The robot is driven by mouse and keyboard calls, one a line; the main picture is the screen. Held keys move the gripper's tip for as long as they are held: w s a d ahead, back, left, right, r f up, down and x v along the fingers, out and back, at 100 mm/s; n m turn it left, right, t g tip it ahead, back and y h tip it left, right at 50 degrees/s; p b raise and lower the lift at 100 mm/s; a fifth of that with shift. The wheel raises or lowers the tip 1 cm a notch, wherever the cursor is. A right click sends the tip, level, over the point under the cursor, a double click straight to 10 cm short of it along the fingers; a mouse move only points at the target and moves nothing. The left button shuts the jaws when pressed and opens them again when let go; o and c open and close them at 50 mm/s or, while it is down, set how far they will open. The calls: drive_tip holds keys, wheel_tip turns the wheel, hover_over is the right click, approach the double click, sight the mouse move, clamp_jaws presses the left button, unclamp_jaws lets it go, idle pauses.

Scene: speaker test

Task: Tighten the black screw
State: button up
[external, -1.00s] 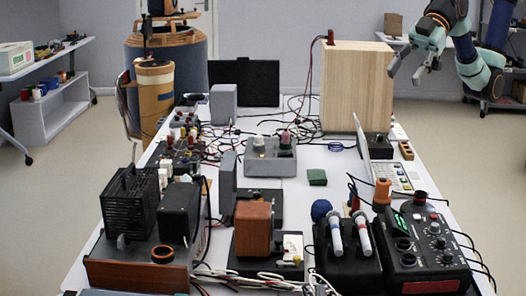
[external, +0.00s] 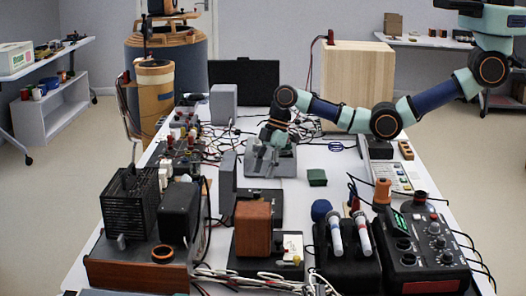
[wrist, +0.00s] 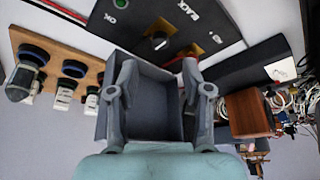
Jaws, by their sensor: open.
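In the wrist view, a small dark round part (wrist: 158,41) with a pale mark sits on a gold plate on a black panel (wrist: 135,18). Lettering that seems to read BLACK is beside it, so it may be the black screw. My gripper (wrist: 157,73) is open, its two fingers apart over a grey box-shaped thing (wrist: 150,100), with the dark part just beyond the fingertips. In the external view my gripper (external: 267,170) points down, low over the grey box (external: 285,165) at mid-table. It hides much of that box's top, and the screw cannot be made out there.
A tall grey block (external: 228,175) stands left of my gripper, and a wooden cabinet (external: 357,88) stands behind on the right. Loose cables (external: 215,135) cover the table's left middle. A small green block (external: 317,177) lies to the right, with some bare white table around it.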

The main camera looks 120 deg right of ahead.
sight(257, 193)
drive_tip(key=b+x, duration=0.3)
drive_tip(key=x, duration=0.3)
drive_tip(key=shift+w+f, duration=0.15)
drive_tip(key=shift+f, duration=0.25)
clamp_jaws()
